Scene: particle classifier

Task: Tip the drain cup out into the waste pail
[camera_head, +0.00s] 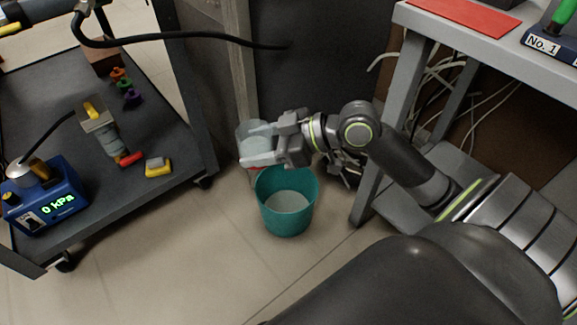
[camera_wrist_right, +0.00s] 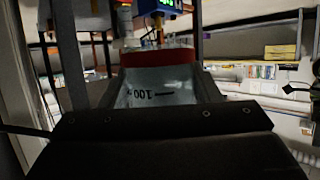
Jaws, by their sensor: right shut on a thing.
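My right gripper (camera_head: 262,147) is shut on the drain cup (camera_head: 252,132), a clear cup with a red band. The cup is at the back left of the teal waste pail (camera_head: 287,218), beside and above its rim in the picture. In the right wrist view the cup (camera_wrist_right: 160,90) fills the middle, its red band at the top and its printed "100" upside down. I cannot tell its exact tilt, or whether anything is in it. The pail stands upright on the floor with something pale grey at its bottom. My left gripper is not in view.
A dark cart (camera_head: 165,190) at left carries a blue gauge (camera_head: 50,200) reading 0 kPa and small coloured parts. A black hose (camera_head: 180,36) runs across the top. A grey bench (camera_head: 470,45) with loose cables below stands at right. Floor in front of the pail is clear.

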